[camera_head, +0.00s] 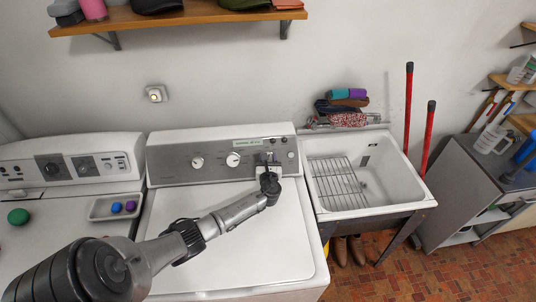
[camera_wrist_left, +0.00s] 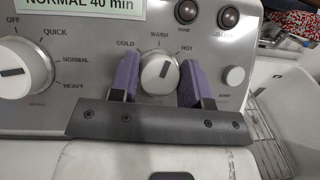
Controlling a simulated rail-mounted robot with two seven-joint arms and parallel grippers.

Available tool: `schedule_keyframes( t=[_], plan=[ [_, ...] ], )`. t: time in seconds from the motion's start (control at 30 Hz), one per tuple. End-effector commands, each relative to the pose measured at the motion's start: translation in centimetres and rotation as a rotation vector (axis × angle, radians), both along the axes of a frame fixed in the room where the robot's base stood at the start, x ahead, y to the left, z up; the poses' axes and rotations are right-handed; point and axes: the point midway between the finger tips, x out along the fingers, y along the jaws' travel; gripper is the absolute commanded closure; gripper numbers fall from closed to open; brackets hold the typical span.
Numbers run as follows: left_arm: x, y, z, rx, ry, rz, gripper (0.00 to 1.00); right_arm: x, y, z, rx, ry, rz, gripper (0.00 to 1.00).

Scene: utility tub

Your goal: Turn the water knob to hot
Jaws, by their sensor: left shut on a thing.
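The water knob (camera_wrist_left: 158,75) is a round white knob with a dark pointer mark, on the washer's grey control panel (camera_wrist_left: 75,45). COLD, WARM and HOT are printed around it. Its mark leans up and to the right, between WARM and HOT. My left gripper (camera_wrist_left: 160,82) has its purple fingers on either side of the knob and is shut on it. In the head view, my left gripper (camera_head: 268,162) is at the right part of the panel and hides the knob. My right gripper is not in view.
A larger cycle dial (camera_wrist_left: 22,68) sits left of the knob. Round buttons (camera_wrist_left: 228,17) are above right, with a small start button (camera_wrist_left: 235,76) to the right. A white utility tub (camera_head: 400,183) with a wire rack stands right of the washer. A shelf (camera_head: 180,17) hangs above.

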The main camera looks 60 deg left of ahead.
Motion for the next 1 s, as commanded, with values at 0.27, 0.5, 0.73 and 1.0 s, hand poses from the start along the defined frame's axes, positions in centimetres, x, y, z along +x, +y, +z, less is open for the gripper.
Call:
schedule_keyframes(
  t=[0.27,0.5,0.73,1.0],
  plan=[
    [-0.1,0.1,0.5,0.086,0.181,-0.116,0.81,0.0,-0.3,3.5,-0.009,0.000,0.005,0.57],
    [0.0,0.1,0.4,0.141,0.298,-0.193,0.81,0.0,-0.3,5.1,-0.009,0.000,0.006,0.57],
    [0.0,0.0,0.2,0.172,0.365,-0.236,0.81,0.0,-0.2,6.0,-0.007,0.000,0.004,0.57],
    [0.0,0.0,0.1,0.185,0.391,-0.255,0.81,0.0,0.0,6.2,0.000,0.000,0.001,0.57]
  ],
)
